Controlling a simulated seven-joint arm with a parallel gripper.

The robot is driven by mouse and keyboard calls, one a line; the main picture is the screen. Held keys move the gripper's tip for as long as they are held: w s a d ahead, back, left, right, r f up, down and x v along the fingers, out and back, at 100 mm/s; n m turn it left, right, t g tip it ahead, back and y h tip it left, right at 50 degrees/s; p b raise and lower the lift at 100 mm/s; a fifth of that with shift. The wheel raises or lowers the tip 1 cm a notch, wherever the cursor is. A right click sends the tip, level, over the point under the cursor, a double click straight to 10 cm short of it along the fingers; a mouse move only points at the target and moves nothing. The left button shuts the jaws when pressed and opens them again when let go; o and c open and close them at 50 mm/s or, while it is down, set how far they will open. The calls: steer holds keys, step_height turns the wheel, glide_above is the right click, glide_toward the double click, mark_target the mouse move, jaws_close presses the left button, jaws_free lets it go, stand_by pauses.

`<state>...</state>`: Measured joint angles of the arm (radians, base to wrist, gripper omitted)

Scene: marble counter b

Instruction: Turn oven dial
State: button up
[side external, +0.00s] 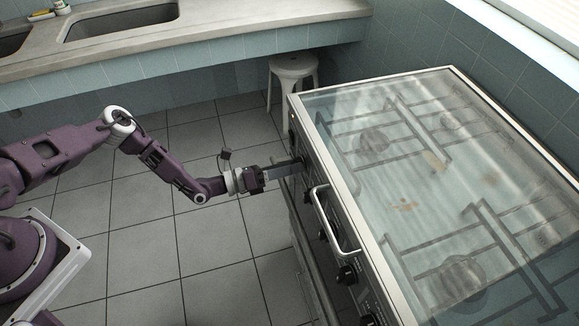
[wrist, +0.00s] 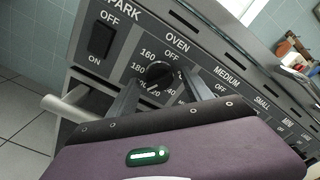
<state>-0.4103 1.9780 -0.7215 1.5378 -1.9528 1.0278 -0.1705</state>
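The oven dial (wrist: 158,75) is a black round knob under the word OVEN, with numbers such as 160 and 180 around its left and lower sides. My gripper (wrist: 160,84) faces the panel, with one finger on each side of the dial. The fingers are spread apart; I cannot tell whether either one touches the knob. In the side external view my gripper (side external: 294,164) reaches the upper far end of the stove's front panel, and the dial is mostly hidden there by the fingers.
A black ON/OFF switch (wrist: 103,39) marked SPARK sits left of the dial, and burner labels run to its right. The glass-topped stove (side external: 400,110) has a front handle (side external: 335,222) and further black knobs (side external: 346,275). A white stool (side external: 293,66) stands behind. Tiled floor is clear.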

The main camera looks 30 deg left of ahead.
steer(key=v, duration=0.7)
steer(key=s+d+r+m+g+h, duration=0.1)
steer(key=d+r+m+g+h, duration=0.1)
steer(key=r+m+g, duration=0.5)
steer(key=s+d+r+m+g+h, duration=0.2)
steer(key=r+m+g, duration=0.2)
steer(key=r+m, duration=0.75)
steer(key=s+r+m+g+y, duration=0.4)
steer(key=s+r+m, duration=0.25)
steer(key=r, duration=0.25)
steer(key=s+a+r+m+t+y, duration=0.4)
steer(key=s+a+r+m+y, duration=0.1)
steer(key=s, duration=0.5)
steer(key=s+a+r+m+t+y, duration=0.3)
steer(key=s+a+r+m+y, duration=0.3)
steer(key=s+a, duration=0.3)
steer(key=shift+s+a+r+t+y, duration=0.25)
steer(key=shift+s+r+t+y, duration=0.15)
steer(key=shift+s+r+y, duration=0.65)
steer(key=shift+s+f, duration=0.15)
steer(key=shift+f, duration=0.2)
